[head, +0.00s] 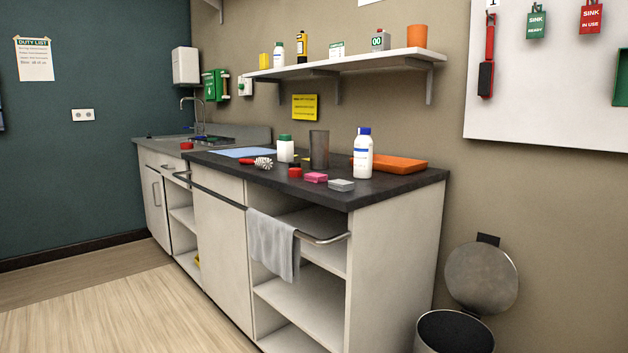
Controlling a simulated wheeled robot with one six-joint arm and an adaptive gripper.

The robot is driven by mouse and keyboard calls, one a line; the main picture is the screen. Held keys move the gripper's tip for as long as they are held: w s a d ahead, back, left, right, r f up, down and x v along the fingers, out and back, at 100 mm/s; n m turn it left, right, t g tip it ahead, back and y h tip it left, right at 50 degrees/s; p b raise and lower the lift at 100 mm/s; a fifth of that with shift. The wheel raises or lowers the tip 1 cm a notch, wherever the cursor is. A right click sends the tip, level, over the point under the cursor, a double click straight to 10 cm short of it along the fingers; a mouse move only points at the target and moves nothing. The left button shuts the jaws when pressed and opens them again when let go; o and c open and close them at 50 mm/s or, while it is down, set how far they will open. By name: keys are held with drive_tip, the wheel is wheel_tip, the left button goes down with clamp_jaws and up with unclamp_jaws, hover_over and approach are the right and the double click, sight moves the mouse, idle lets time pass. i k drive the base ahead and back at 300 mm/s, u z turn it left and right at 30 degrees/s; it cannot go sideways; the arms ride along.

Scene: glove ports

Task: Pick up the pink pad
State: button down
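The pink pad (316,177) is a small block lying flat on the dark worktop (391,185), near its front edge. A small red item (295,172) lies just left of it and a grey pad (341,185) just right of it, close by. Nothing lies on top of the pink pad. My gripper is not in the head view.
Behind the pad stand a grey tumbler (319,150), a white bottle with a blue cap (363,155) and an orange tray (390,164). A brush (262,163) lies left. A rail with a grey towel (272,246) juts from the counter front. Open floor (110,310) lies left.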

sight(317, 178)
drive_tip(key=u, duration=0.05)
drive_tip(key=k, duration=0.6)
drive_tip(key=u, duration=0.65)
drive_tip(key=i, duration=0.5)
drive_tip(key=u, duration=0.6)
drive_tip(key=i, duration=1.25)
drive_tip(key=z, duration=0.8)
